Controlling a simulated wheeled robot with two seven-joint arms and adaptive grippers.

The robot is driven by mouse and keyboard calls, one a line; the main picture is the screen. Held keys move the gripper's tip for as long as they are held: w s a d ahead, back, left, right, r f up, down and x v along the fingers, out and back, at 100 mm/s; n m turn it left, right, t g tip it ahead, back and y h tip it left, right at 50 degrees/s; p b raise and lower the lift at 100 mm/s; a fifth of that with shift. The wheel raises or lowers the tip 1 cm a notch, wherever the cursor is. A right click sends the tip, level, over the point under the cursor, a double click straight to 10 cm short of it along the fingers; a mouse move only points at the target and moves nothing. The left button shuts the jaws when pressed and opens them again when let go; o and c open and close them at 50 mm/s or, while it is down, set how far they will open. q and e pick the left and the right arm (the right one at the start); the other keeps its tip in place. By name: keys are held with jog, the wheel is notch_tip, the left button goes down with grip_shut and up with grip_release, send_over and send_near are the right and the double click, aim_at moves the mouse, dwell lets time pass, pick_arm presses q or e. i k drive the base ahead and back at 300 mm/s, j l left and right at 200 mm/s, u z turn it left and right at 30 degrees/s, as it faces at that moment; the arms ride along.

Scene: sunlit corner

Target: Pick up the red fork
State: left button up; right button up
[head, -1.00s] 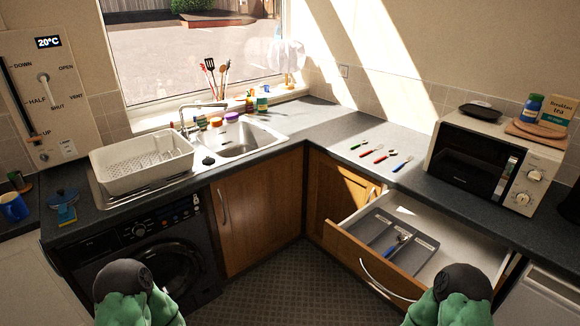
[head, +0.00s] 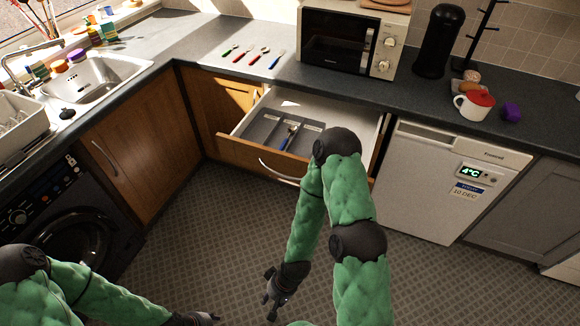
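Two red-handled utensils lie on the counter at the upper middle of the head view, left of the microwave: a left one (head: 239,58) and a right one (head: 254,59). They are too small to tell which is the red fork. A green-handled utensil (head: 230,50) lies to their left and a blue-handled one (head: 277,59) to their right. My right gripper (head: 270,299) hangs low over the floor, fingers apart and empty, far from the utensils. My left gripper (head: 212,316) is at the bottom edge, partly cut off, its fingers unclear.
An open drawer (head: 228,152) with a grey cutlery tray (head: 262,126) juts out below the utensils; a blue-handled piece (head: 288,138) lies in the tray. The microwave (head: 345,42) stands to the right of the utensils. A sink (head: 95,78) is at the left.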

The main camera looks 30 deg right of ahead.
aim_at(243, 53)
jog(key=i+j+z, duration=0.15)
jog(key=i+z, duration=0.15)
jog(key=z, duration=0.2)
jog(key=i+j+z, duration=0.25)
jog(key=z, duration=0.2)
jog(key=i+j, duration=0.25)
jog(key=j, duration=0.15)
jog(key=i+j+z, duration=0.15)
jog(key=i+j, duration=0.35)
jog(key=j, duration=0.35)
jog(key=l+u, duration=0.2)
jog(key=i+j, duration=0.05)
jog(key=j, duration=0.05)
